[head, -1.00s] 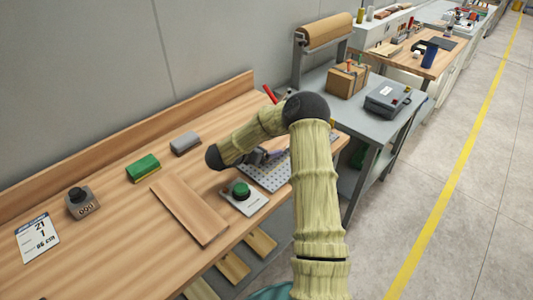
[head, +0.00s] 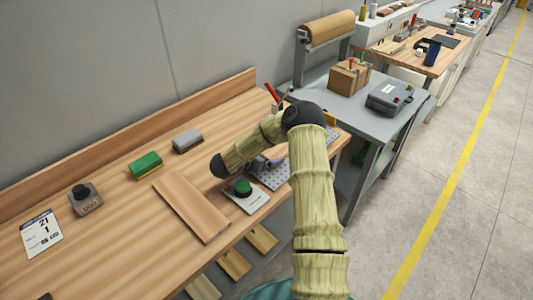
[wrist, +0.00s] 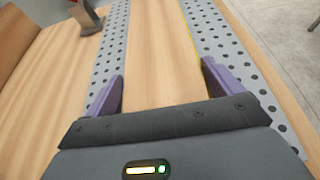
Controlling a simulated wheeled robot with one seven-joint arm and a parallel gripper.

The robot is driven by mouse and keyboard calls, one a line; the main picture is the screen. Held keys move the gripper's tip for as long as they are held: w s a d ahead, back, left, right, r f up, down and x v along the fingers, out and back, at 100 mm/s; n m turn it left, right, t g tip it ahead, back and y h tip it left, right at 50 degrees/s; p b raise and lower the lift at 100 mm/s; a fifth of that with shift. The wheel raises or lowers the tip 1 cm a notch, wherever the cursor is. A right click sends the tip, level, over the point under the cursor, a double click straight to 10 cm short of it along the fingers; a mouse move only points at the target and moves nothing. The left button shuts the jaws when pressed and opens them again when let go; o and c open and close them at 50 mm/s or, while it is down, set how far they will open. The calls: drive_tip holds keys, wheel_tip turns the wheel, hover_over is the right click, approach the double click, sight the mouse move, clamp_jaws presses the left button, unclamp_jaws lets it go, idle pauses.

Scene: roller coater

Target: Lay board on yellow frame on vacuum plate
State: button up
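In the wrist view a pale wooden board (wrist: 160,45) lies along the perforated grey plate (wrist: 112,42), with rows of holes showing on both sides of it. A thin yellow line of the frame (wrist: 189,36) shows along the board's right edge; the rest of the frame is hidden. My gripper (wrist: 163,85) has its purple fingers against both long edges of the board and appears shut on it. In the head view my gripper (head: 264,163) is over the plate (head: 272,178), partly hidden by my arm, with part of the board (head: 275,151) behind it.
A browner board (head: 190,206) lies on the bench farther left. A red-handled clamp (head: 272,92) stands at the plate's far end. Green and grey blocks lie toward the wall.

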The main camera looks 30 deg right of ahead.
drive_tip(key=shift+o, duration=0.4)
drive_tip(key=shift+a, duration=0.1)
drive_tip(key=shift+s+a+r, duration=0.1)
drive_tip(key=shift+a+r, duration=0.05)
drive_tip(key=shift+a, duration=0.1)
drive_tip(key=b+v, duration=0.3)
drive_tip(key=v, duration=0.8)
drive_tip(key=shift+s+a+r, duration=0.1)
